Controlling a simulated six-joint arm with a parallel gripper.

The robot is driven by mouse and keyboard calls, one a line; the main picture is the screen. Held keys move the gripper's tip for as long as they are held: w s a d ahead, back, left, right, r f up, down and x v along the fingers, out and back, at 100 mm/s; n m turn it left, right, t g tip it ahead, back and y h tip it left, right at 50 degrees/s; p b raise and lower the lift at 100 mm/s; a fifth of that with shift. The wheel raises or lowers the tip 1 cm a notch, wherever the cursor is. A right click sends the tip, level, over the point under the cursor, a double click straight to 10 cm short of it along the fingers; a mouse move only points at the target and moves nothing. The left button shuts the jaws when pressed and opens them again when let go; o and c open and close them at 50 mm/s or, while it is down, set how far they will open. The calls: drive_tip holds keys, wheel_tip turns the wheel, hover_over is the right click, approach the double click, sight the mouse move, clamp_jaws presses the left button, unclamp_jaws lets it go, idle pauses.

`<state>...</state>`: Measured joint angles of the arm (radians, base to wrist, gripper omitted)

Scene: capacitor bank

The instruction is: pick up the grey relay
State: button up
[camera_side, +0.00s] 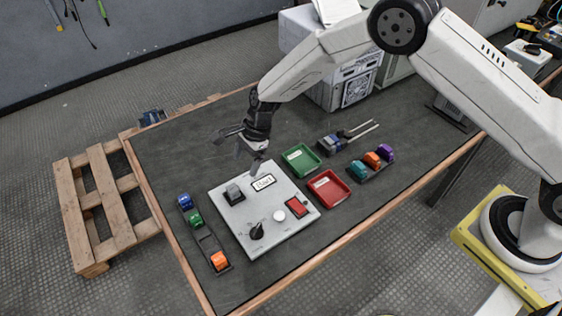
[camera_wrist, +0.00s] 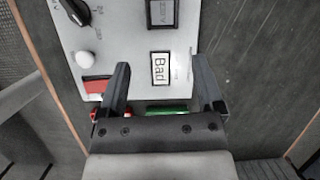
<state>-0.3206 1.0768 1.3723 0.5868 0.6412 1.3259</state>
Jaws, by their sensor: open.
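The grey relay (camera_side: 234,193) sits upright in a dark socket on the light grey test panel (camera_side: 250,243), near the panel's far left corner. In the wrist view the grey relay (camera_wrist: 160,12) shows at the top edge, partly cut off. My gripper (camera_side: 243,150) is open and empty, above the panel's far edge.
The panel carries a black knob (camera_side: 257,231), a white button (camera_side: 279,215) and a red switch (camera_side: 296,207). A rack with coloured blocks (camera_side: 206,240) lies left. A green tray (camera_side: 300,160), red tray (camera_side: 328,189) and second rack (camera_side: 371,168) lie right.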

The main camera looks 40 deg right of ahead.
sight(232, 188)
drive_tip(key=shift+m, duration=0.6)
drive_tip(key=shift+w+a+f, duration=0.1)
drive_tip(key=shift+a+f, duration=0.65)
drive_tip(key=shift+f, duration=0.35)
drive_tip(key=shift+w+a+f, duration=0.1)
drive_tip(key=shift+a+f, duration=0.65)
drive_tip(key=shift+f, duration=0.3)
drive_tip(key=shift+x, duration=2.6)
drive_tip(key=shift+c, duration=0.2)
clamp_jaws()
drive_tip(key=shift+r, duration=0.2)
